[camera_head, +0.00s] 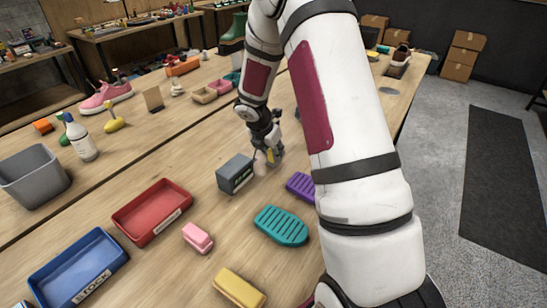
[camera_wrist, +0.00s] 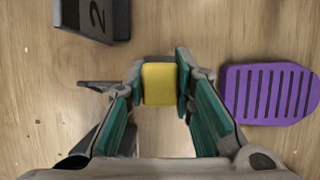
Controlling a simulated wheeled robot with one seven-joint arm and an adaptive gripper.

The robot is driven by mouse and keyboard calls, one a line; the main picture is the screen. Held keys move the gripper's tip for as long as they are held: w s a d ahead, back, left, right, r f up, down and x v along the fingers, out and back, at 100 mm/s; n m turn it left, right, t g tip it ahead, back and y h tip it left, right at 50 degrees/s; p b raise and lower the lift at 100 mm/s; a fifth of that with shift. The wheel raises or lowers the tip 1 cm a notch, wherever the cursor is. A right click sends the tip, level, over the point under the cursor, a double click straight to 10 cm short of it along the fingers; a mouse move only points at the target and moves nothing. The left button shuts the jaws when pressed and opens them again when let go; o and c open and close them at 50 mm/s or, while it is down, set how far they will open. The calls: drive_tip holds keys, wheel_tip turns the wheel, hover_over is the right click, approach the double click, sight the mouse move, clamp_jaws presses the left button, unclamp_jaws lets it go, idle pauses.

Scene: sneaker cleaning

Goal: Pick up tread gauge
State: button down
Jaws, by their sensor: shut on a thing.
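My gripper (camera_head: 266,152) is over the table, just right of a dark grey box (camera_head: 236,174). In the wrist view its two green-padded fingers (camera_wrist: 159,70) are shut on a small yellow block-shaped piece, which I take to be the tread gauge (camera_wrist: 159,86). A little yellow of it shows at the fingertips in the head view (camera_head: 271,156). The fingers hide its sides. A thin grey prong shows left of the fingers in the wrist view; I cannot tell whether it belongs to the gauge.
A purple ridged pad (camera_wrist: 268,93) lies right of my gripper, and the grey box (camera_wrist: 95,18) is at upper left. A teal ridged pad (camera_head: 281,225), pink block (camera_head: 198,238), yellow block (camera_head: 239,289), red tray (camera_head: 118,217) and blue tray (camera_head: 38,280) lie nearer.

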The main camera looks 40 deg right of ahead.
drive_tip(key=s, duration=0.5)
drive_tip(key=s+r+b, duration=0.1)
drive_tip(key=s, duration=0.4)
drive_tip(key=s+r+b, duration=0.1)
drive_tip(key=s, duration=0.4)
drive_tip(key=shift+a+r, duration=0.15)
drive_tip(key=shift+a, duration=0.1)
drive_tip(key=shift+s, duration=0.25)
drive_tip(key=shift+s+a, duration=0.15)
drive_tip(key=shift+a, duration=0.15)
drive_tip(key=shift+a+r, duration=0.15)
drive_tip(key=shift+a, duration=1.1)
drive_tip(key=shift+w+a, duration=0.2)
drive_tip(key=shift+a, duration=0.05)
drive_tip(key=shift+w+p, duration=0.3)
drive_tip(key=shift+w, duration=0.1)
drive_tip(key=w+d, duration=0.1)
drive_tip(key=w, duration=0.3)
drive_tip(key=w+d+f+p, duration=0.1)
drive_tip(key=w, duration=0.4)
drive_tip(key=w+d, duration=0.2)
drive_tip(key=w, duration=0.3)
drive_tip(key=shift+w+f+p, duration=0.2)
drive_tip(key=shift+p, duration=0.1)
drive_tip(key=shift+w+f, duration=0.1)
drive_tip(key=shift+f, duration=1.65)
